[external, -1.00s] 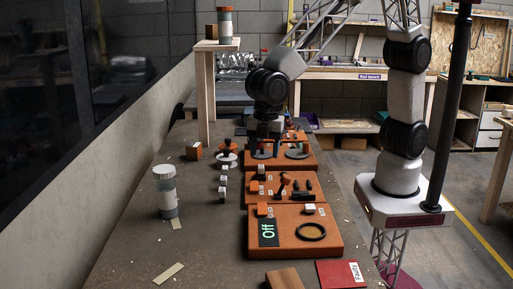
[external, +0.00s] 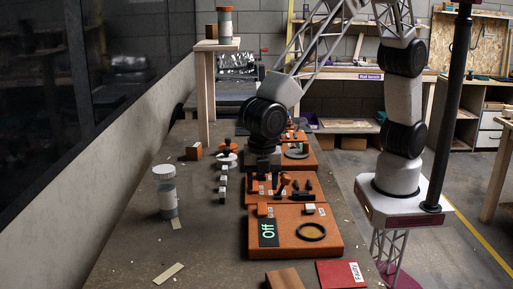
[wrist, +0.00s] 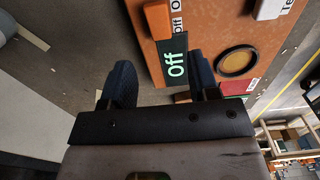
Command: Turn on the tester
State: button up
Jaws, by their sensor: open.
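The tester (external: 288,241) is an orange box at the near end of the row of boxes. Its dark display (external: 268,232) reads "Off", and the display also shows in the wrist view (wrist: 175,60). An orange switch (wrist: 157,20) sits beside a small "Off" label, and a white button (wrist: 270,8) is at the picture's top right.
The middle orange box (external: 312,204) carries dark handles and pegs. A far orange box (external: 308,158) stands behind it. A red card (external: 340,273) and a brown block (external: 284,279) lie in front of the tester. A jar (external: 166,193) stands left; the bench near it is mostly clear.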

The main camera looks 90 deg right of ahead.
aim_at(262, 209)
jog(key=shift+f, duration=3.85)
jog(key=c, duration=0.9)
jog(key=shift+d, duration=0.1)
jog(key=shift+y, duration=0.6)
jog(key=o, duration=0.9)
